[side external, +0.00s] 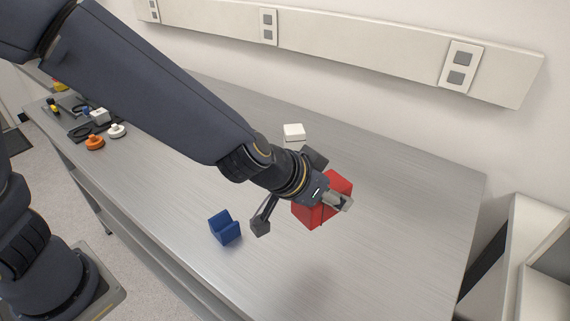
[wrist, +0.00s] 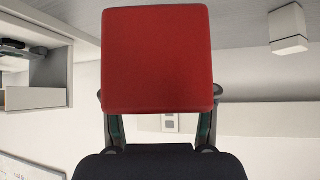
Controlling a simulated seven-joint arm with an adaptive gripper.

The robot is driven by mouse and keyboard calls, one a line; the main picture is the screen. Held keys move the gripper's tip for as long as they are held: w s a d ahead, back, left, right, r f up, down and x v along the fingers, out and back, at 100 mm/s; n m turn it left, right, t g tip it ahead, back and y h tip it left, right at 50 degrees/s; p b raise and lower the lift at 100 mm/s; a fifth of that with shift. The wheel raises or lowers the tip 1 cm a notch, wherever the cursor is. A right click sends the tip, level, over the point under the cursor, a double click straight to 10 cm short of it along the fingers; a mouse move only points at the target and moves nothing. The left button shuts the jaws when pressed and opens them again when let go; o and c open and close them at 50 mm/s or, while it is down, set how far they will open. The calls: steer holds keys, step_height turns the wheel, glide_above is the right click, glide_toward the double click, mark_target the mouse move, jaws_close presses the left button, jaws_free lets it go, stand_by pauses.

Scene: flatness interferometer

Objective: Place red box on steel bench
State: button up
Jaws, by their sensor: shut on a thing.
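The red box (side external: 312,213) is a plain cube-like block, partly hidden behind my wrist in the side view. In the wrist view the red box (wrist: 157,60) fills the upper middle, with my gripper's fingers reaching up to it on both sides. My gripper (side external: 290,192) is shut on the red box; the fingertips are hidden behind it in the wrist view. The steel bench (side external: 410,215) is a long brushed grey top along the wall. A soft shadow lies on it below the box, which looks raised; the exact gap cannot be told.
A blue notched block (side external: 224,228) stands near the front edge, left of my gripper. A white block (side external: 293,133) sits behind. Orange (side external: 95,142) and white (side external: 117,130) knobs lie at the far left. A white shelf unit (side external: 535,250) stands right. The bench's right part is clear.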

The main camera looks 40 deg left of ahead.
steer(key=w+a+r, duration=0.1)
steer(key=a+r, duration=0.1)
steer(key=a, duration=1.1)
steer(key=w+a+r, duration=0.2)
steer(key=a, duration=1.1)
steer(key=shift+w+a+g, duration=0.2)
steer(key=shift+a+g, duration=0.05)
steer(key=shift+g, duration=0.05)
